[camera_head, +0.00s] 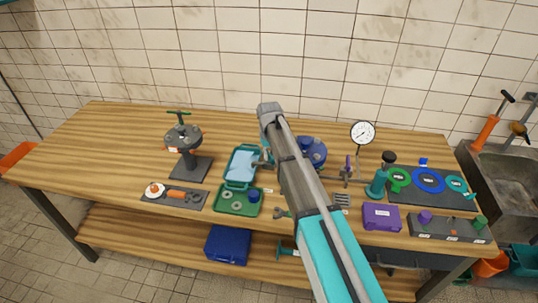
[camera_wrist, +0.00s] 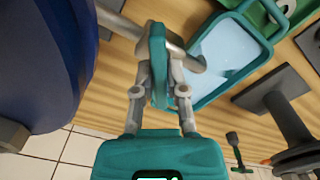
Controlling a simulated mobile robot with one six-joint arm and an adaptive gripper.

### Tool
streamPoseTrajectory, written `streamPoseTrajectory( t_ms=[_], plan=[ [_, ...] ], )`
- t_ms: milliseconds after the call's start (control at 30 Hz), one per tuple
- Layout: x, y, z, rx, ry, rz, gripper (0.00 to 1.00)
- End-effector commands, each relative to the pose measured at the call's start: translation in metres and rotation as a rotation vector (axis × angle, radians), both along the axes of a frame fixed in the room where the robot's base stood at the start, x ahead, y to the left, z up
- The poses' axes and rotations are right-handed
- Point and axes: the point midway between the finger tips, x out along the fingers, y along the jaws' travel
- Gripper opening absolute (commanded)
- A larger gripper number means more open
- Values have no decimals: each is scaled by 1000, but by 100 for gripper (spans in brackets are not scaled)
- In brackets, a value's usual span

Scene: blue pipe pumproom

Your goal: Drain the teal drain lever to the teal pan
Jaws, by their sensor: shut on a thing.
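The teal drain lever (camera_wrist: 157,45) stands across a grey drain pipe (camera_wrist: 125,24) in the wrist view. My gripper (camera_wrist: 160,95) is shut on the lever, with one grey finger on each side of it. The pipe's bent spout (camera_wrist: 196,64) points over the near edge of the teal pan. The teal pan (camera_wrist: 262,45) has a pale blue inside; I cannot tell whether this is liquid or its floor. In the head view the pan (camera_head: 231,184) sits on the bench left of my arm, which hides the lever and my gripper.
A large blue body (camera_wrist: 40,60) stands close beside the lever; it also shows in the head view (camera_head: 316,153). A green tray (camera_head: 222,210) lies in front of the pan. A grey valve stand (camera_head: 187,165) is to the left. The bench's left end is clear.

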Motion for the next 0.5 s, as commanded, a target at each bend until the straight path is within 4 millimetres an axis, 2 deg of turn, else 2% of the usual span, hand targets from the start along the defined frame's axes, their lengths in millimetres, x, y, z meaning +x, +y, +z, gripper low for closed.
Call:
streamPoseTrajectory(
  t_ms=[500],
  plan=[
    [0,0,0,0,0,-463,0]
  ],
)
